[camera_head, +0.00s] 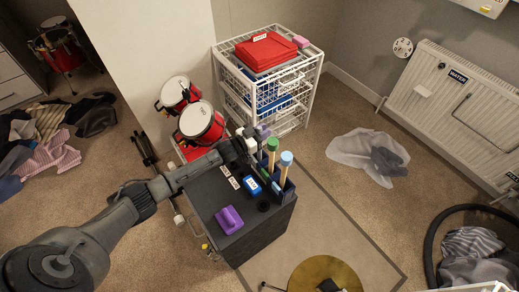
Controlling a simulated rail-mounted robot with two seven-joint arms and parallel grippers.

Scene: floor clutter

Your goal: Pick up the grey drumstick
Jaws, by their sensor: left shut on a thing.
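My left arm reaches in from the lower left over a dark cabinet. My left gripper (253,139) is at a dark holder (287,188) on the cabinet's far right edge. It is shut on the grey drumstick (264,131), whose greyish head shows just beside the fingers. The gripper hides most of its stick, so I cannot tell whether its lower end is in the holder. A green-headed drumstick (271,145) and a blue-headed drumstick (286,158) stand upright in the holder, close to the right of the gripper. My right gripper is not in view.
The cabinet top (205,197) carries a purple block-like object (229,219), a blue box (252,186) and small labels. Red drums (201,123) stand behind it. A white wire-basket rack (305,95) stands at the back. Clothes lie on the carpet at both sides.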

